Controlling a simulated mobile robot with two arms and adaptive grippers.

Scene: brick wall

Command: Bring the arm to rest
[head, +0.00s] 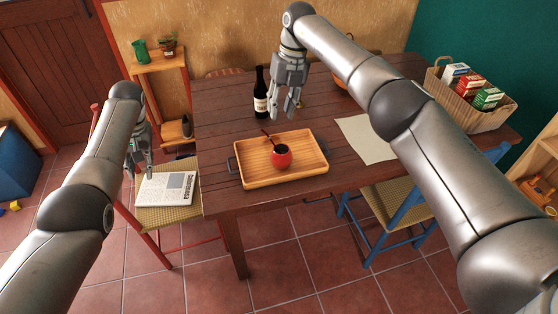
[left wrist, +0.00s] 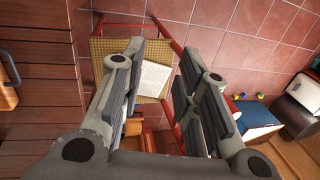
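My left gripper (head: 137,168) hangs at the left, above the red chair, with its fingers apart. In the left wrist view its fingers (left wrist: 160,95) are spread with nothing between them, and the chair seat lies below. My right gripper (head: 286,112) points down over the far side of the table, beside the dark bottle (head: 261,92) and behind the wooden tray (head: 252,182). Its fingers are apart and I see nothing held.
The dark table (head: 222,120) also bears a pale mat (head: 366,140) and a basket (head: 451,104) of cartons at the right. A folded newspaper (head: 167,190) lies on the red chair's woven seat (left wrist: 103,50). A blue chair (head: 390,205) stands at the table's front right.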

